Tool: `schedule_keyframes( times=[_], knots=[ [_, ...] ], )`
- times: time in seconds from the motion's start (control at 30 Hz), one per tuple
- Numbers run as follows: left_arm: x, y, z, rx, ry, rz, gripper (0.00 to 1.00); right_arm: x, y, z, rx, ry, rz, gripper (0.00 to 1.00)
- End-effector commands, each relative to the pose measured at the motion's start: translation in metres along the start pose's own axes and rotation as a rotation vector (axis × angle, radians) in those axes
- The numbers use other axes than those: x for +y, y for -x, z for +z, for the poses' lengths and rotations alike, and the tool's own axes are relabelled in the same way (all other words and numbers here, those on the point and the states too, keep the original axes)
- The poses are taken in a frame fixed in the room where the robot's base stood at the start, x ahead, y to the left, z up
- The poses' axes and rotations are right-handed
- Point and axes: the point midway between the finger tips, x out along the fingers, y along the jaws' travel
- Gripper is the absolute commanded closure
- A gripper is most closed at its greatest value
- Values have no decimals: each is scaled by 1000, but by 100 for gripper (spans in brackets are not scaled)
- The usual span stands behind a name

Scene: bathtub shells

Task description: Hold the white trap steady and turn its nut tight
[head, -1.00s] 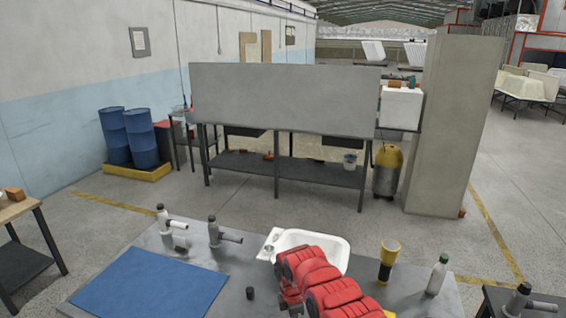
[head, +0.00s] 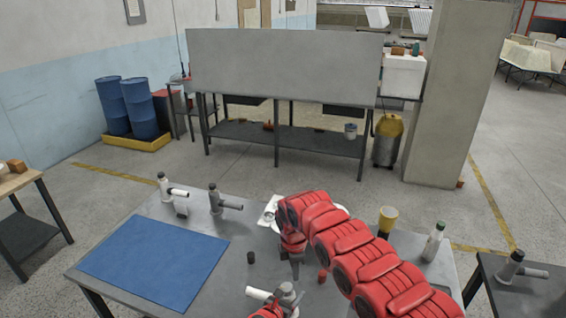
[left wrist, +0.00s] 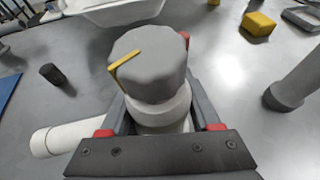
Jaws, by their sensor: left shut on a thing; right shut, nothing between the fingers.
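The white trap stands near the front of the table, its white side pipe (head: 258,293) pointing left in the head view. The pipe also shows in the left wrist view (left wrist: 62,138). Its grey faceted nut (left wrist: 148,65), with a yellow mark, sits on top of the white body. My left gripper (left wrist: 160,128) is shut on the trap's body below the nut, one finger on each side. My right gripper (head: 295,268) points down in the head view, just behind the nut in the picture, shut and empty. I cannot tell its height above the nut.
A white basin (left wrist: 120,12) is further back. Other pipe fittings (head: 218,204) stand by a blue mat (head: 155,262). My right arm hides part of the table.

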Motion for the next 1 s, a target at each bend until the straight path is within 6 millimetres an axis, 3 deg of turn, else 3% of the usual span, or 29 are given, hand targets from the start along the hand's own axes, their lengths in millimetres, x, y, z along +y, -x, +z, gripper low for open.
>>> schedule_keyframes(
  times=[0.57,1.0],
  knots=[
    [1,0,0,0,0,2,100,-6,7,2,-14,-2,21,100],
    [1,0,0,0,0,2,100,-5,-45,2,-13,-2,21,100]
  ],
)
